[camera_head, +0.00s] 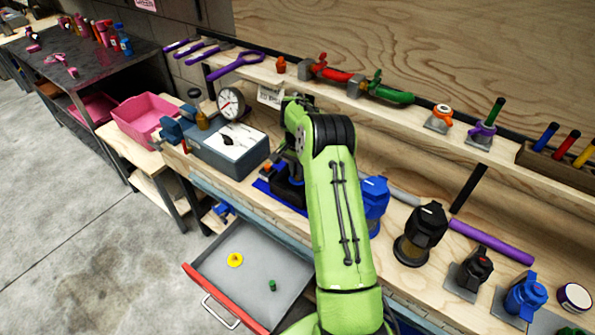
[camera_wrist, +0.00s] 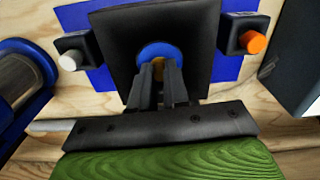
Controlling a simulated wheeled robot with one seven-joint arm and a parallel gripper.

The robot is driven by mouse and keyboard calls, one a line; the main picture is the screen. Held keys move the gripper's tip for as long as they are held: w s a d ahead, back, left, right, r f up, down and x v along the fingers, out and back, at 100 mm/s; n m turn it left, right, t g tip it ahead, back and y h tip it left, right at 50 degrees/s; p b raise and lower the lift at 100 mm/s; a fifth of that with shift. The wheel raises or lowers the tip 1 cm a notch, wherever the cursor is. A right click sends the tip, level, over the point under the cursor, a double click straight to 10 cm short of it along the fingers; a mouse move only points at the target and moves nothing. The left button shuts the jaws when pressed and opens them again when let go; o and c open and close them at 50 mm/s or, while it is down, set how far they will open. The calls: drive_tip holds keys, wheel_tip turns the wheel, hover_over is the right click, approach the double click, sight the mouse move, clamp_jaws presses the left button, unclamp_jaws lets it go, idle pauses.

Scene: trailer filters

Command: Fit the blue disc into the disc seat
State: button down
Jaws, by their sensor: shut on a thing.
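In the wrist view, my gripper (camera_wrist: 160,72) has its two black fingers close together on the blue disc (camera_wrist: 158,49). A small yellowish-brown piece shows between the fingers, just below the disc's blue rim. The disc is over the middle of a black square fixture (camera_wrist: 203,38), where the disc seat appears to be. The seat itself is hidden by the disc and fingers, so I cannot tell whether the disc is in it or above it. In the head view the fixture (camera_head: 288,188) is partly covered by my green arm, and the disc and fingertips are hidden.
The fixture stands on a blue mat (camera_wrist: 73,17), with a white-tipped bracket (camera_wrist: 70,59) and an orange-tipped bracket (camera_wrist: 252,42) at its sides. A blue-capped canister (camera_head: 375,198) stands close right. A grey box (camera_head: 232,150) is left. An open drawer (camera_head: 215,268) juts out below.

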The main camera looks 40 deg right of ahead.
drive_tip(key=shift+r, duration=0.1)
drive_tip(key=c, duration=1.1)
unclamp_jaws()
